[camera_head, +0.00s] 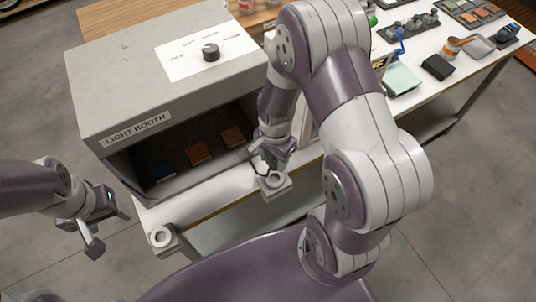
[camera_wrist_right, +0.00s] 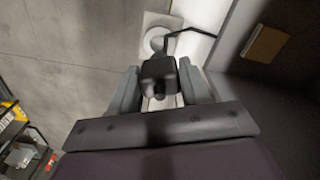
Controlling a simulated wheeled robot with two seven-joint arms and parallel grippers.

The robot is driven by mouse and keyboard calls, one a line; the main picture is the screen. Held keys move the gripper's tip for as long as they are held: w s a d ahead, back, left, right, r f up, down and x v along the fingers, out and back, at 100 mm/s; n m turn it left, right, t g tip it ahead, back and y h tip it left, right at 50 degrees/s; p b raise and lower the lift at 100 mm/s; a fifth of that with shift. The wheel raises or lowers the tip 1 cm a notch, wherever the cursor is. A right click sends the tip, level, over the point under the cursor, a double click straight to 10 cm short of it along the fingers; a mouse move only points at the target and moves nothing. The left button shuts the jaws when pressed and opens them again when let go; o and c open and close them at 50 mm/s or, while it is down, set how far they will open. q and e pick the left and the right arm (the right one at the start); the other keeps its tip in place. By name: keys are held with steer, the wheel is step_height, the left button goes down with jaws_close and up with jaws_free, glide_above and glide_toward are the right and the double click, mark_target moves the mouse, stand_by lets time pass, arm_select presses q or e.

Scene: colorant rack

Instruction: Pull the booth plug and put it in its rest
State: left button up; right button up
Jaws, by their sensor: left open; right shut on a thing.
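My right gripper (camera_head: 273,158) is at the front edge of the light booth (camera_head: 95,85). In the right wrist view its fingers (camera_wrist_right: 160,92) are shut on a dark plug (camera_wrist_right: 158,70). A black cord (camera_wrist_right: 184,33) runs off to the right from behind the plug. A pale block with a round ring, one fixture (camera_head: 275,181), lies just below the gripper and shows partly behind the plug in the wrist view (camera_wrist_right: 155,28). I cannot tell whether plug and ring touch. A similar ringed block (camera_head: 162,237) is at the bench's front left corner. My left gripper (camera_head: 108,228) is open and empty, left of it.
Right of my right arm, the white bench holds a black box (camera_head: 438,67), a pale green pad (camera_head: 402,79) and trays. The floor in front is clear.

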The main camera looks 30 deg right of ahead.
steer(key=shift+s+d, duration=0.15)
steer(key=shift+d, duration=0.55)
steer(key=shift+a, duration=0.2)
steer(key=shift+w+a+f+b, duration=0.2)
steer(key=shift+a+f+b, duration=0.25)
steer(key=shift+a+f, duration=0.25)
steer(key=f+b, duration=0.1)
steer(key=f, duration=0.1)
steer(key=d+f+b, duration=0.1)
steer(key=f+b, duration=0.1)
steer(key=shift+s, duration=0.1)
steer(key=shift+f, duration=0.2)
steer(key=shift+a, duration=0.25)
arm_select(q)
step_height(320, 180, down, 4)
steer(key=shift+d+r, duration=0.1)
steer(key=shift+d, duration=0.05)
steer(key=shift+d, duration=0.15)
arm_select(e)
steer(key=shift+d, duration=0.15)
arm_select(q)
steer(key=shift+r, duration=0.1)
